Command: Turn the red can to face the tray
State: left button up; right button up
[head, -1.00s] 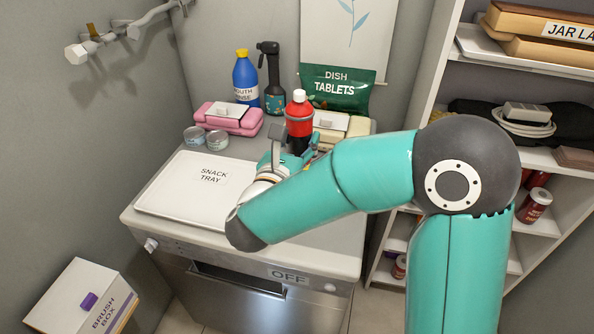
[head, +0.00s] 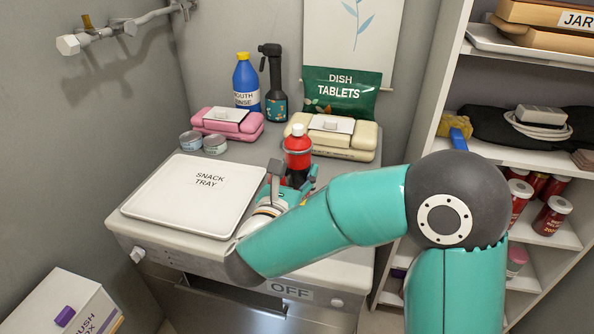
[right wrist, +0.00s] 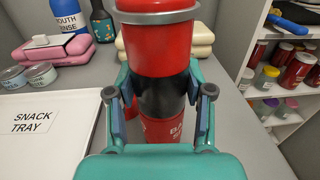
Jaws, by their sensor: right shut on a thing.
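In the right wrist view the fingers (right wrist: 158,100) press both sides of the can's black band (right wrist: 164,95). Red shows above and below the band on the can (right wrist: 158,48). Part of a white label shows low on it, cut off by the gripper. I cannot tell whether its base touches the counter. The white snack tray (head: 160,205) lies flat on the left. My left gripper is not in view.
Behind the can are a cream case (head: 345,150), a green dish tablets bag (head: 342,92), a black spray bottle (head: 274,95) and a blue mouth rinse bottle (head: 246,80). A pink case (head: 228,124) and two small tins (head: 202,143) stand behind the tray. Shelves (head: 540,160) rise at right.

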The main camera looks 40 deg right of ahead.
jog(key=shift+f+b, duration=0.25)
jog(key=shift+b, duration=0.05)
dwell(0.4)
jog(key=o, duration=1.5)
jog(key=v, duration=1.2)
